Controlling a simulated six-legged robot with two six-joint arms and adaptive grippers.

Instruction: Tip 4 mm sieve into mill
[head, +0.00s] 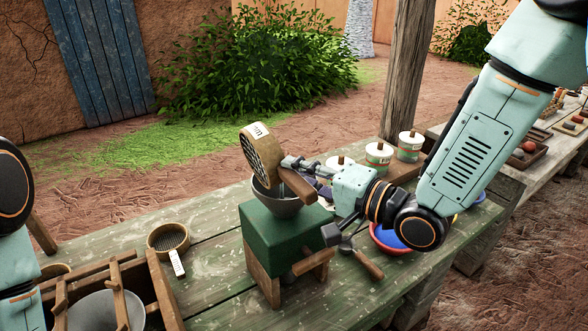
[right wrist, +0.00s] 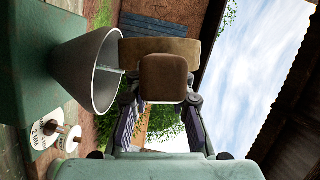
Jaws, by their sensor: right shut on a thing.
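A round wooden sieve (head: 262,148) with a mesh face and a white label too small to read is tilted steeply on its side above the mill. My right gripper (head: 300,172) is shut on its wooden handle (head: 299,187). In the right wrist view, the handle's end (right wrist: 163,78) sits between the fingers of my right gripper (right wrist: 160,100). The mill (head: 285,232) is a green box with a grey hopper (head: 283,204) on top. The hopper's open mouth also shows in the right wrist view (right wrist: 90,72). No grain shows falling. My left gripper is out of view.
Another round sieve (head: 168,238) with a label lies on the green table (head: 215,275) left of the mill. A wooden rack (head: 163,300) stands at lower left. Several lidded white jars (head: 378,154) stand behind my right arm, and a blue-lined red bowl (head: 386,238) is beneath it.

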